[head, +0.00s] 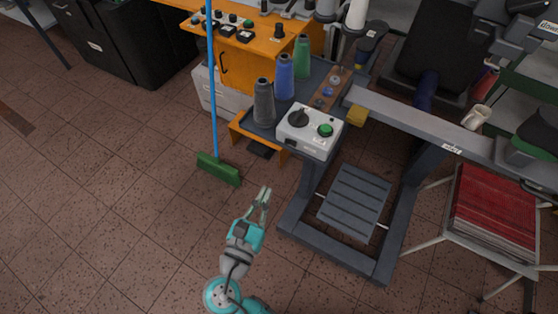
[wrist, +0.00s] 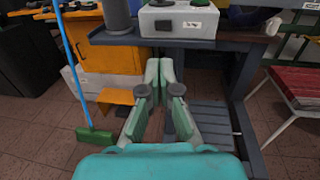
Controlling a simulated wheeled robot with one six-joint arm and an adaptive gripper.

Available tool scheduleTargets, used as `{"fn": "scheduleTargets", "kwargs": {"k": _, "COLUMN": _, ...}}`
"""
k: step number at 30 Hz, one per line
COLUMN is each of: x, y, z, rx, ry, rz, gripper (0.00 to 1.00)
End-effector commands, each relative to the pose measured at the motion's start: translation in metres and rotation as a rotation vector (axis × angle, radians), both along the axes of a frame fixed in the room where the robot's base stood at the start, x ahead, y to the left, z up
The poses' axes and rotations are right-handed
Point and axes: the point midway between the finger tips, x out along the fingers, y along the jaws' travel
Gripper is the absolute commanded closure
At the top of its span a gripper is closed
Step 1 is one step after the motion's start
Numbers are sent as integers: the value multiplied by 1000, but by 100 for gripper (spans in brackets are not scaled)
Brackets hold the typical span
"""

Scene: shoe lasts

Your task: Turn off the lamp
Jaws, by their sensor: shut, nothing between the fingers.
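No lamp can be made out for certain in either view. A pale grey control box (head: 309,143) with a black knob (head: 298,118) and a green button (head: 325,130) sits at the front left corner of the workbench. The box also shows at the top of the wrist view (wrist: 178,24), its upper part cut off. My gripper (head: 264,192) is shut and empty, over the floor in front of the bench and apart from the box. In the wrist view its fingertips (wrist: 159,66) are close together, below the box in the picture.
Grey, blue and green thread cones (head: 284,78) stand behind the box. A broom with a green head (head: 218,169) stands left of my gripper. The bench frame with its slatted pedal (head: 355,201) is to the right, near a red-topped stool (head: 494,211).

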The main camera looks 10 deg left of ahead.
Motion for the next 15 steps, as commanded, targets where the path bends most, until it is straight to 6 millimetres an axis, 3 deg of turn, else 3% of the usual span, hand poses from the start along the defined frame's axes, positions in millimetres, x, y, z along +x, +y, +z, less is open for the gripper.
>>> {"fn": "scheduleTargets", "kwargs": {"k": 5, "x": 16, "y": -4, "z": 0, "rx": 1, "ry": 0, "rz": -4, "gripper": 100}}
{"fn": "scheduleTargets", "kwargs": {"k": 15, "x": 72, "y": -16, "z": 0, "rx": 1, "ry": 0, "rz": -5, "gripper": 100}}
